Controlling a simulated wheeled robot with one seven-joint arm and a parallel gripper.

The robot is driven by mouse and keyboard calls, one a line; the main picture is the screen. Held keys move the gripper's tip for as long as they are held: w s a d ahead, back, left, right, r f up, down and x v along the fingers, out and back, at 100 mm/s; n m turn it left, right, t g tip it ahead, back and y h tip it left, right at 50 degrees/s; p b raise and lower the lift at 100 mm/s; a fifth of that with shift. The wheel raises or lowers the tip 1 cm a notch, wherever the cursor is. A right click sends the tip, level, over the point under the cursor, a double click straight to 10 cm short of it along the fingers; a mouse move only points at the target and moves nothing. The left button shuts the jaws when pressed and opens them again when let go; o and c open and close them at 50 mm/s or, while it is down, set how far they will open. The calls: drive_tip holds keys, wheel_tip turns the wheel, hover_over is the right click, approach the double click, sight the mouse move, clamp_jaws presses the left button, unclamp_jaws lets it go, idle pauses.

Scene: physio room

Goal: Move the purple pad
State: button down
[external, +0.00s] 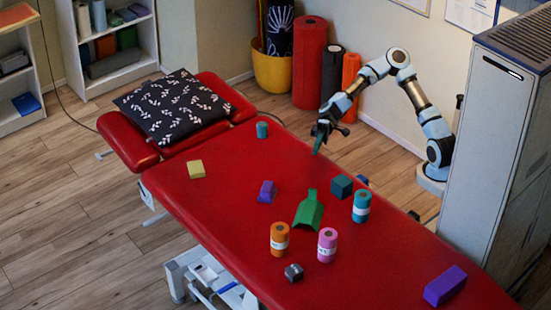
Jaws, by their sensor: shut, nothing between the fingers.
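Two purple blocks lie on the red treatment table (215,215), and I cannot tell for certain which is the purple pad. The larger purple block (445,286) lies alone near the table's front right end. A smaller purple block (266,191) lies near the middle of the table. My gripper (318,147) is shut and empty, pointing down above the table's far edge. It is behind and to the right of the smaller block and far from the larger one.
A green angled piece (309,212), a dark teal cube (341,186), and teal (361,206), orange (279,239) and pink (327,245) rolls stand mid-table. A small dark block (294,272) and yellow block (196,169) lie apart. A patterned pillow (175,105) covers the headrest.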

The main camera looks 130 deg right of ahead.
sight(274, 182)
wheel_tip(274, 182, down, 10)
drive_tip(key=shift+w+f+p, duration=0.1)
drive_tip(key=shift+w+p, duration=0.05)
drive_tip(key=shift+p, duration=0.25)
drive_tip(key=w+d, duration=0.4)
drive_tip(key=w, duration=0.1)
drive_tip(key=w+d, duration=0.4)
drive_tip(key=w, duration=0.2)
drive_tip(key=w+d, duration=0.4)
drive_tip(key=w, duration=0.1)
drive_tip(key=shift+w+d, duration=0.25)
drive_tip(key=shift+w, duration=0.1)
wheel_tip(274, 182, down, 5)
drive_tip(key=shift+f, duration=0.15)
drive_tip(key=shift+s+a+r, duration=0.2)
drive_tip(key=shift+s+a, duration=0.05)
drive_tip(key=shift+s, duration=0.15)
drive_tip(key=shift+s+a, duration=0.8)
drive_tip(key=shift+s, duration=0.3)
drive_tip(key=shift+s+a, duration=0.8)
drive_tip(key=shift+s, duration=0.25)
